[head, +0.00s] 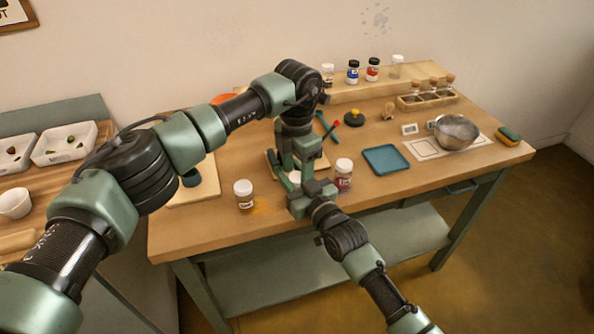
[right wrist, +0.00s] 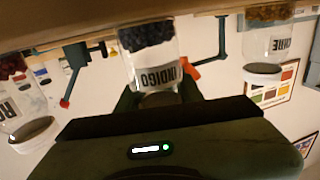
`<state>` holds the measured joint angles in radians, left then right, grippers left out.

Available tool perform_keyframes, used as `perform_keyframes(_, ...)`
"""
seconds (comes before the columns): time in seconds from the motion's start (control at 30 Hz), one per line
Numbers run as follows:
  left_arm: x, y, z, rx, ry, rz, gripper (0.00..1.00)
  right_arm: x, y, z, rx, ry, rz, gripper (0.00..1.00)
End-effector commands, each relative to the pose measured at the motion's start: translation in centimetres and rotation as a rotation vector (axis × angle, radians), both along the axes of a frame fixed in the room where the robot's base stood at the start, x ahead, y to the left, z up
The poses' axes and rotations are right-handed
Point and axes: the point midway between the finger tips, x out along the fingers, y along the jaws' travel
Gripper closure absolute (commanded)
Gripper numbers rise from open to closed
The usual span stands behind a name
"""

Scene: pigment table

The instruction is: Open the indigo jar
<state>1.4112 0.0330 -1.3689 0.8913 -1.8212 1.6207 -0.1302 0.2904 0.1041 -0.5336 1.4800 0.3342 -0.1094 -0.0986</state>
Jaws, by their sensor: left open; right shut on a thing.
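The indigo jar (right wrist: 152,62) shows upside down in the right wrist view, with dark blue pigment in clear walls and an INDIGO label. My right gripper (right wrist: 160,92) is shut on it, with fingers on both sides near its lid end. In the head view only the jar's pale lid (head: 295,177) shows between the two grippers. My left gripper (head: 296,165) is open, pointing down right over the lid. My right gripper reaches in from the front of the table. I cannot tell whether the left fingers touch the lid.
A red-pigment jar (head: 343,172) stands close on the right. Beyond it are a blue tray (head: 386,159) and a metal bowl (head: 455,133). A shelf with small jars (head: 353,72) is behind.

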Motion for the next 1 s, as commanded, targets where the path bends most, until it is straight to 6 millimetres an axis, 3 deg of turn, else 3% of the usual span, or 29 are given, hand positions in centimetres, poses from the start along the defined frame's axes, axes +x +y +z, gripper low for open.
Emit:
perform_keyframes(0.4, 0.0, -0.1, 4.3, -0.002, -0.001, -0.001, 0.42, 0.0, 0.0, 0.0, -0.001, 0.001, 0.0, 1.0)
perform_keyframes(0.63, 0.0, -0.1, 4.5, -0.001, 0.001, -0.002, 0.42, 0.0, 0.0, 0.0, -0.001, 0.001, 0.0, 1.0)
perform_keyframes(0.67, 0.0, -0.1, 4.5, -0.001, 0.001, -0.002, 0.42, 0.0, 0.0, 0.0, -0.001, 0.001, 0.0, 0.58)
perform_keyframes(0.73, 0.0, -0.1, 4.5, -0.001, 0.001, -0.002, 0.42, 0.0, 0.0, 0.0, 0.0, 0.0, 0.0, 0.39)
perform_keyframes(1.0, 0.0, -0.1, 4.5, -0.001, 0.001, -0.002, 0.42, 0.0, 0.0, 0.0, 0.0, 0.0, 0.0, 0.38)
